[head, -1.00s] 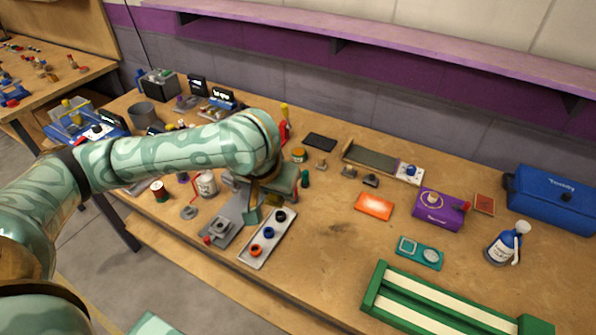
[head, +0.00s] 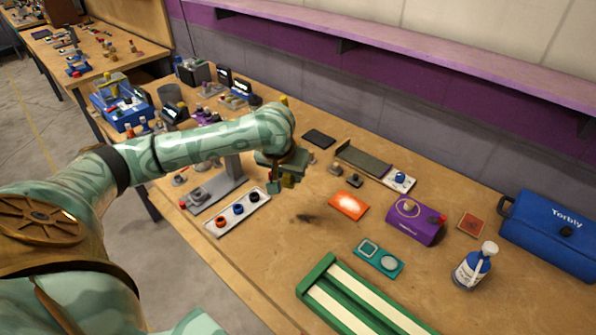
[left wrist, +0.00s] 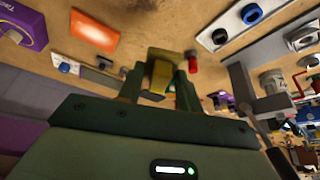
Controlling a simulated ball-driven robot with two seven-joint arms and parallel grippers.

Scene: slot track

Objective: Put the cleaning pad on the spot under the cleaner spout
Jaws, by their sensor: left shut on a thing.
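My left gripper (head: 282,180) hangs over the bench, just right of the white tray with rings. In the left wrist view its fingers (left wrist: 160,85) are shut on a yellow block with a dark side, which looks like the cleaning pad (left wrist: 160,70). In the head view the pad is mostly hidden by the gripper. My right gripper is not in view.
The white tray (head: 214,229) lies left of the gripper. An orange pad (head: 348,205), a purple box (head: 415,220), a teal tray (head: 392,273) and a green rack (head: 318,270) lie to the right. A blue bag (head: 548,233) is far right. Bare bench surrounds a dark smudge.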

